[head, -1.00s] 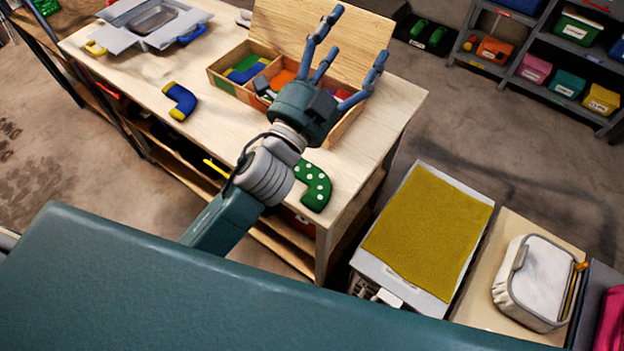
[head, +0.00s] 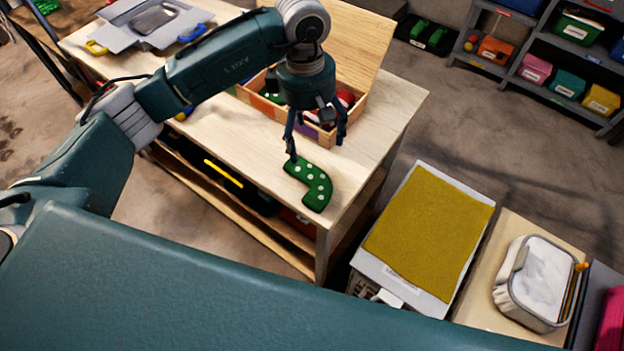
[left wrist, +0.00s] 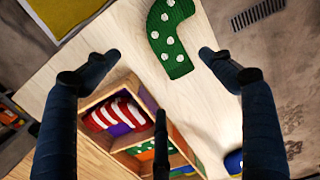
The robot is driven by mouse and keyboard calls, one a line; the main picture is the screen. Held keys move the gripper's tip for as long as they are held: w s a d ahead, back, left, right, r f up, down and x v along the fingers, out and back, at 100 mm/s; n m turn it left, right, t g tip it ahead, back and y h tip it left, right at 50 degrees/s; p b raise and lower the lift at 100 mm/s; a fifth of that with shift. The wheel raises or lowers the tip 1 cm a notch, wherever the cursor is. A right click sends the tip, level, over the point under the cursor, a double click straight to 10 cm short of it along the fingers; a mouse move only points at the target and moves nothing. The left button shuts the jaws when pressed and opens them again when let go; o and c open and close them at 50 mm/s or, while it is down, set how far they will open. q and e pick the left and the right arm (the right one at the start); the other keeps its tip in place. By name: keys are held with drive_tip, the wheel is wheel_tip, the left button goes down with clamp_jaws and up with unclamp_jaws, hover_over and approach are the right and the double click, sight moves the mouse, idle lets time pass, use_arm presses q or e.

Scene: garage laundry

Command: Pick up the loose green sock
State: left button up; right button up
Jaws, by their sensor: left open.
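The loose green sock (head: 311,184) with white dots lies flat on the wooden table near its front right corner. It also shows in the left wrist view (left wrist: 168,42) at the top, beyond and between the fingertips. My left gripper (head: 315,150) points down just behind the sock, its fingers spread and empty. In the left wrist view the open fingers (left wrist: 155,55) frame the sock. I cannot tell from the head view whether a finger touches it. My right gripper is not in view.
A divided wooden box (head: 325,136) with an open lid holds folded socks right behind the gripper. A blue sock (left wrist: 234,161) lies on the table.

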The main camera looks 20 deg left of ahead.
use_arm(q)
drive_tip(key=p, duration=0.2)
hover_over(305, 163)
drive_tip(key=shift+y, duration=0.3)
wheel_tip(305, 163, down, 5)
drive_tip(key=shift+r, duration=0.15)
wheel_tip(305, 163, down, 5)
drive_tip(key=shift+r+p, duration=0.15)
drive_tip(key=shift+p, duration=1.05)
drive_tip(key=shift+f, duration=0.55)
drive_tip(key=c, duration=1.2)
